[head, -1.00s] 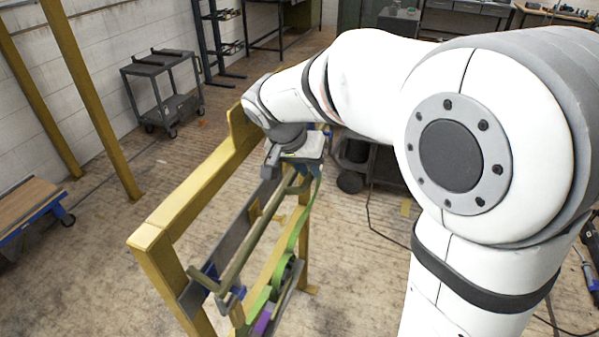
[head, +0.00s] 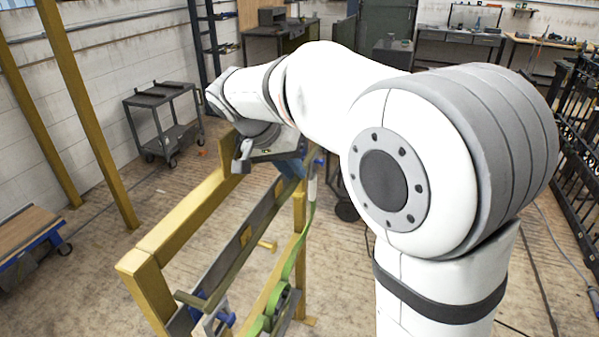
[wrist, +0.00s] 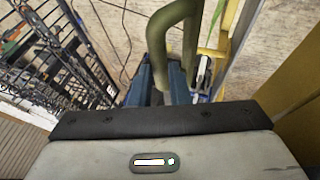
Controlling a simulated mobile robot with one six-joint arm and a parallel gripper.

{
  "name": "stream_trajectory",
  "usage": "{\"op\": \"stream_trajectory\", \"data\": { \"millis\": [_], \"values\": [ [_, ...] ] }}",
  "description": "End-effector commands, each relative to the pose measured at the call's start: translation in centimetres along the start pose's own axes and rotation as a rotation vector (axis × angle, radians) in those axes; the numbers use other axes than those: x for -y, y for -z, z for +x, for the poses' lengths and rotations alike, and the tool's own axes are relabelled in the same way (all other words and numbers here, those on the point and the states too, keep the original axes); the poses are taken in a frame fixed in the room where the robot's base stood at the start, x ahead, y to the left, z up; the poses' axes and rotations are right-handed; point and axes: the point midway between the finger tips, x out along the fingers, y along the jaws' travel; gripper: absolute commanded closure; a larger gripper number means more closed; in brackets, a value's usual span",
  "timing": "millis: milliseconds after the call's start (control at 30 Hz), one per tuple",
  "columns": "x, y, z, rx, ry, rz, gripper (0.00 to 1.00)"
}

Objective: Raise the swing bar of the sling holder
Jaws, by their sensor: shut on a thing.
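The sling holder is a yellow frame (head: 190,217) with a grey plate along its side. Its swing bar (head: 238,258) is an olive tube running along the plate, from the near end toward my gripper at the far end. My gripper (head: 290,167) is at the far end of the frame, its blue fingers partly hidden by my wrist. In the wrist view, the bent olive end of the swing bar (wrist: 190,35) runs down between the blue fingers of my gripper (wrist: 172,85), which is shut on it. The exact contact is partly hidden.
A green sling (head: 301,240) hangs beside the bar. Yellow posts (head: 90,110) and a grey cart (head: 165,115) stand at the left. A black metal fence (head: 575,130) stands at the right. Floor beside the frame is open.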

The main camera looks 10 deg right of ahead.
Motion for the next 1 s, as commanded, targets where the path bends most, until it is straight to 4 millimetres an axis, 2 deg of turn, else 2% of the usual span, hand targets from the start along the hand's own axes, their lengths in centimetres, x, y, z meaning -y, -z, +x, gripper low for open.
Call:
{"op": "stream_trajectory", "data": {
  "millis": [33,500,533,700,800,1000],
  "values": [
    [0.92,-0.28,0.0,0.003,0.02,-0.005,1.0],
    [0.93,-0.26,0.1,0.005,0.017,-0.004,1.0],
    [0.93,-0.26,0.11,0.005,0.017,-0.005,0.82],
    [0.86,-0.23,0.11,0.005,0.016,-0.004,0.68],
    [0.79,-0.21,0.09,0.005,0.016,-0.003,0.62],
    [0.63,-0.14,0.07,0.005,0.014,-0.001,0.62]
  ]
}}
